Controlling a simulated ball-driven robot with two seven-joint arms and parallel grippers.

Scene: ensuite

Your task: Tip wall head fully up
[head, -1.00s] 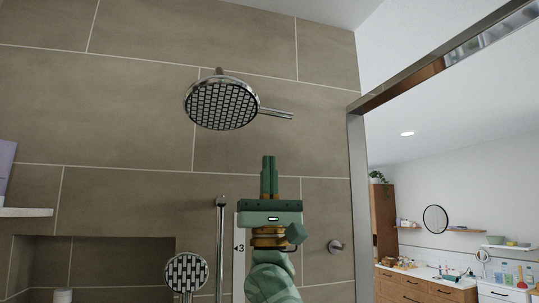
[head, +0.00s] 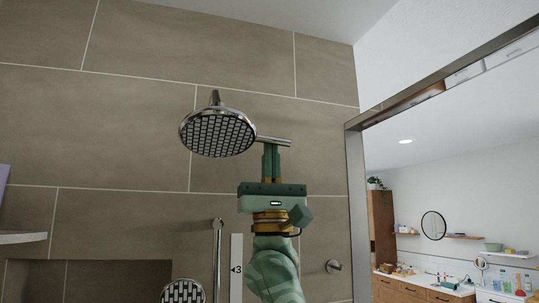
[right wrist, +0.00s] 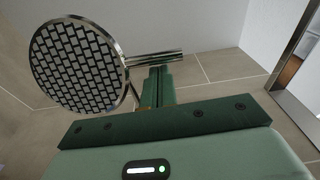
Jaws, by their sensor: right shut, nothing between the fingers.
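The wall shower head (head: 218,132) is a round chrome disc with a dark-and-light patterned face, on a short arm from the tiled wall. Its face points down and out toward me. A short chrome handle (head: 275,141) sticks out from its right rim. My right gripper (head: 271,150) is shut and empty, pointing up, with its fingertips right at the underside of the handle. In the right wrist view the shower head (right wrist: 78,65) is at the left, and the handle (right wrist: 153,59) crosses just past the fingertips (right wrist: 157,72). I cannot tell whether they touch. My left gripper is out of view.
A hand shower (head: 183,291) and a vertical rail (head: 217,258) are below, left of my right arm. A metal door frame (head: 356,215) stands to the right, with a vanity room beyond. The wall above the shower head is clear.

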